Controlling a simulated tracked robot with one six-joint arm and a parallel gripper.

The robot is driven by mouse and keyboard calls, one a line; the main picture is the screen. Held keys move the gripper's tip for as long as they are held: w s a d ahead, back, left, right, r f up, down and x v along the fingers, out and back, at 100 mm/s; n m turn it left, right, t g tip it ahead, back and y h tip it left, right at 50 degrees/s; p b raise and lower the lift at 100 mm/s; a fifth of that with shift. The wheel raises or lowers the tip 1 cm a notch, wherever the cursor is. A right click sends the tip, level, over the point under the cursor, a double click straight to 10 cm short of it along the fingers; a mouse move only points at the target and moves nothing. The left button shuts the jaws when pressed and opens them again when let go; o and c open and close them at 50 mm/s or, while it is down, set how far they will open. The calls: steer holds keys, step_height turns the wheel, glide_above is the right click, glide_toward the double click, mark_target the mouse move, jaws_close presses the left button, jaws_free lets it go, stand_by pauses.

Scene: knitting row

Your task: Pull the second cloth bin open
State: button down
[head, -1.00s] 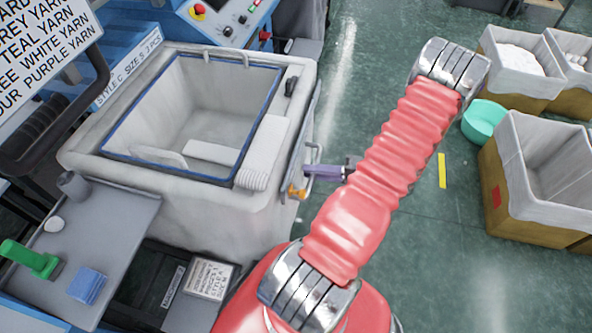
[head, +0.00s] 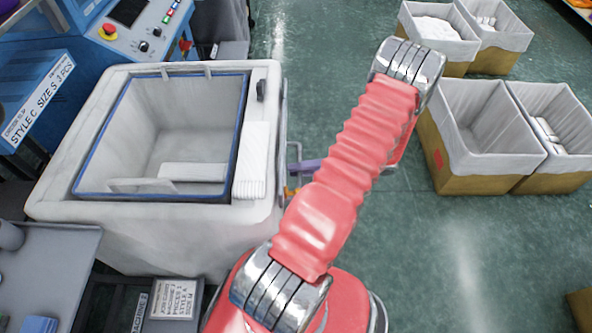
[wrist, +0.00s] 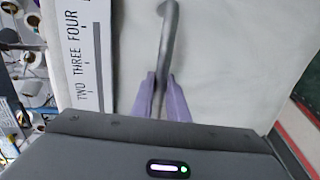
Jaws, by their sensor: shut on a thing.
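A pale cloth bin (head: 262,100) with a blue inner rim stands at the left of the head view, beside the blue machine. Its top is open and a white folded piece lies in it. In the wrist view, my gripper (wrist: 161,78) has its two purple fingers shut on a grey bar handle (wrist: 170,38) in front of a cream cloth face (wrist: 225,60). In the head view, my gripper (head: 300,166) shows as a bit of purple at the bin's right side, mostly hidden behind my red arm. Whether the bin is pulled out cannot be told.
A scale strip (wrist: 90,50) reading TWO, THREE, FOUR runs beside the handle. Cloth-lined boxes (head: 455,165) stand on the floor at the right. A grey table (head: 50,265) is at lower left. The green floor (head: 470,250) at lower right is mostly clear.

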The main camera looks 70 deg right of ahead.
steer(key=shift+d+f, duration=0.1)
steer(key=c, duration=1.7)
jaws_free()
steer(key=shift+c, duration=0.2)
steer(key=v, duration=1.3)
steer(key=shift+s, duration=0.3)
